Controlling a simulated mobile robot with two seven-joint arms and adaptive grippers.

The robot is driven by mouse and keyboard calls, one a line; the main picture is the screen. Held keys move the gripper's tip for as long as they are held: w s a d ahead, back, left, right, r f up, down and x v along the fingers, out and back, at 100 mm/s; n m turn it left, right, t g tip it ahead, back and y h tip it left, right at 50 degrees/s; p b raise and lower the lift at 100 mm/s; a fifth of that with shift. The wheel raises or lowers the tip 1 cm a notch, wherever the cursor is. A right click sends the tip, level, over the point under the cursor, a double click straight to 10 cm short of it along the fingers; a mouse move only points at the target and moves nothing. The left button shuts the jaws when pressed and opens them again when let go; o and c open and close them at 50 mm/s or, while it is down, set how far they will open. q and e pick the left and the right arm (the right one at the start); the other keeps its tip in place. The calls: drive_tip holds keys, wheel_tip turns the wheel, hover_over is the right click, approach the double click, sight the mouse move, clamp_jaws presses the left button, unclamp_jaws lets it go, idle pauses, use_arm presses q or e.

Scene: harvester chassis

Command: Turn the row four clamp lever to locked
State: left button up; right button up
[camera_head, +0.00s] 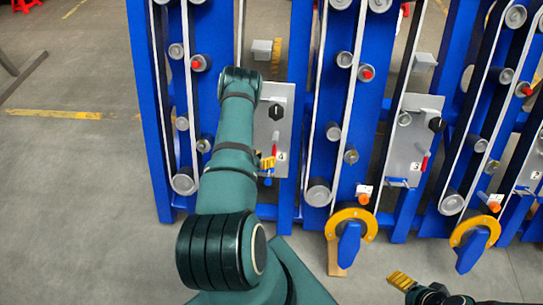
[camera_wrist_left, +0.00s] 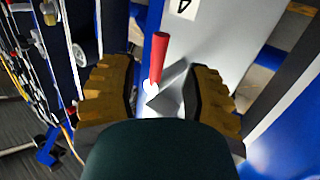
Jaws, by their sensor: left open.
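The row four clamp lever shows in the left wrist view as a red handle (camera_wrist_left: 159,58) with a white end near a grey metal bracket. It stands out from a grey panel (camera_wrist_left: 222,35) with a "4" label. My left gripper (camera_head: 267,163) is at the panel's lower left. In the left wrist view its two yellow-brown fingers (camera_wrist_left: 160,88) are open, one each side of the lever, with gaps. My right gripper (camera_head: 400,282) is low at the right, away from the panels.
Blue frames with belts and rollers (camera_head: 345,100) stand side by side. Similar grey panels (camera_head: 415,130) with red levers are to the right. Yellow-rimmed blue wheels (camera_head: 351,228) stick out at the front.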

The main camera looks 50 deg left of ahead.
use_arm(q)
drive_tip(key=v, duration=0.6)
idle(0.5)
drive_tip(key=w+d+r+g+h, duration=0.1)
drive_tip(key=w+d+g, duration=0.1)
drive_tip(key=w+d, duration=0.45)
drive_tip(key=w+d+r+g+h, duration=0.15)
drive_tip(key=w+d, duration=0.25)
drive_tip(key=d, duration=0.6)
drive_tip(key=s+d+r+m+g+h, duration=0.1)
drive_tip(key=s+d+r+g, duration=0.1)
drive_tip(key=d, duration=0.6)
drive_tip(key=s+d+r+m+g, duration=0.1)
drive_tip(key=s+d+r+g, duration=0.1)
drive_tip(key=d, duration=0.5)
drive_tip(key=s+d+r+m+g+h, duration=0.1)
drive_tip(key=s+d+r+g, duration=0.2)
drive_tip(key=d, duration=0.5)
drive_tip(key=shift+s+d+r+m+h, duration=0.2)
drive_tip(key=shift+s+d+m+h, duration=0.1)
drive_tip(key=shift+s+m+h, duration=0.15)
